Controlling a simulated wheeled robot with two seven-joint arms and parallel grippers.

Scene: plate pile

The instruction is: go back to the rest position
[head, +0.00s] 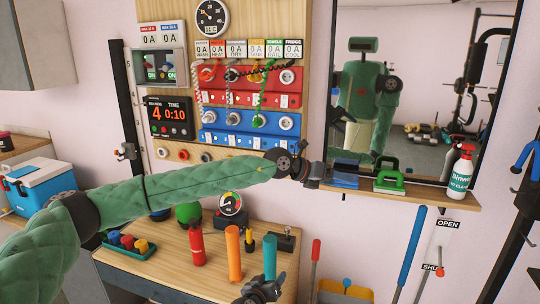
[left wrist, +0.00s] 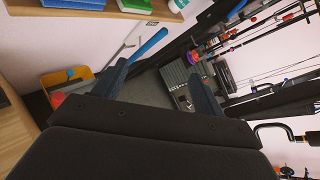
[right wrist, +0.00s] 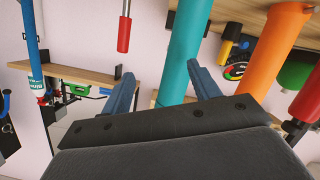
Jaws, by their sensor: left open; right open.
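My left gripper (head: 318,174) is at the end of the green arm that crosses the head view from the left. It is in front of the wall shelf, close to a blue block. In the left wrist view its two fingers (left wrist: 157,66) are apart with nothing between them. My right gripper (head: 264,290) is low at the bottom of the head view, by the table's front right. In the right wrist view its fingers (right wrist: 165,78) are apart. A teal cylinder (right wrist: 184,50) stands beyond them; I cannot tell whether it reaches between the fingertips.
The shelf (head: 430,197) holds the blue block (head: 344,180), a green-handled tool (head: 389,178) and a spray bottle (head: 461,172). A blue pole (head: 410,245) stands at right.

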